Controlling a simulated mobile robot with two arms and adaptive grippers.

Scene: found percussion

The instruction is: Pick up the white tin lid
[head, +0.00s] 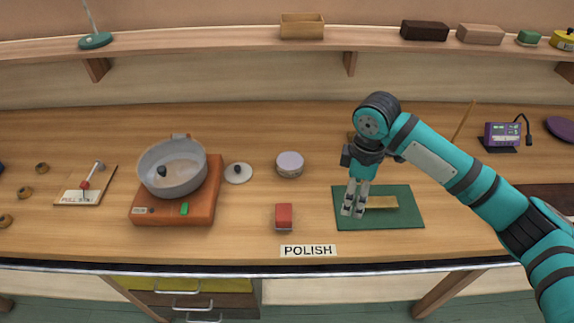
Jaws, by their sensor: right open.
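A flat white round lid with a dark knob (238,178), which looks like the white tin lid, lies on the wooden bench just right of the orange hotplate. My right gripper (354,204) points down over the green mat, well to the right of the lid. Its fingers are apart beside a flat brass-coloured bar (384,202), and I see nothing held between them. It partly hides the bar's left end; I cannot tell whether they touch. My left gripper is out of view.
A grey pan (173,168) stands on the orange hotplate (140,212). A round tin with a pale lilac top (290,161) and a red block (284,216) are between the lid and the green mat (405,220). A shelf (200,44) runs behind.

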